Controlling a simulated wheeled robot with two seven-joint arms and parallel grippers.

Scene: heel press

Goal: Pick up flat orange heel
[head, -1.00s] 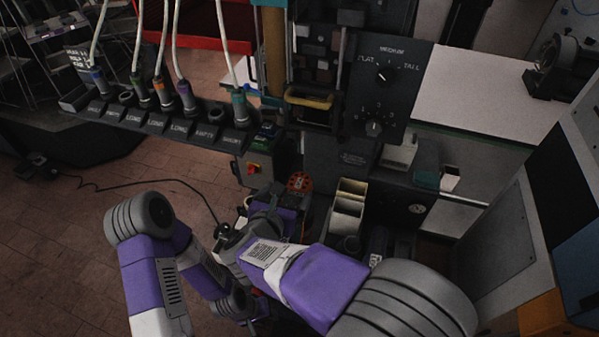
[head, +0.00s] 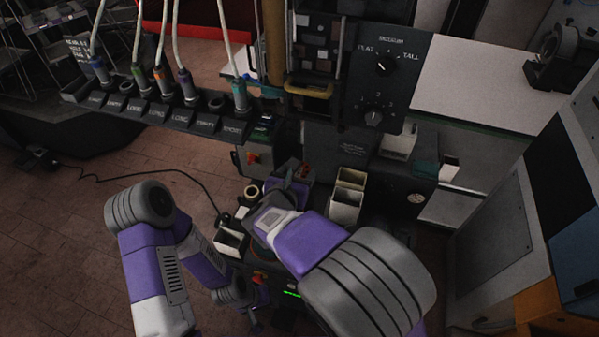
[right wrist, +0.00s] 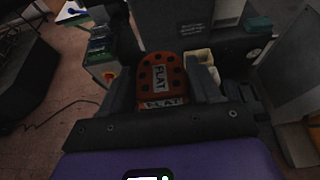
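The flat orange heel (right wrist: 160,78) is a red-orange block with dark holes and white FLAT labels. In the right wrist view it sits between the two fingers of my right gripper (right wrist: 162,82), with a finger close along each side. Whether the fingers press on it cannot be made out.
Cream bins (head: 347,197) stand just right of my right gripper. A white bin (head: 228,243) and a tape roll (head: 251,191) lie to its left. A dial panel (head: 382,75) and a rack of cabled plugs (head: 160,115) are behind. A grey cabinet (head: 490,230) stands at right.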

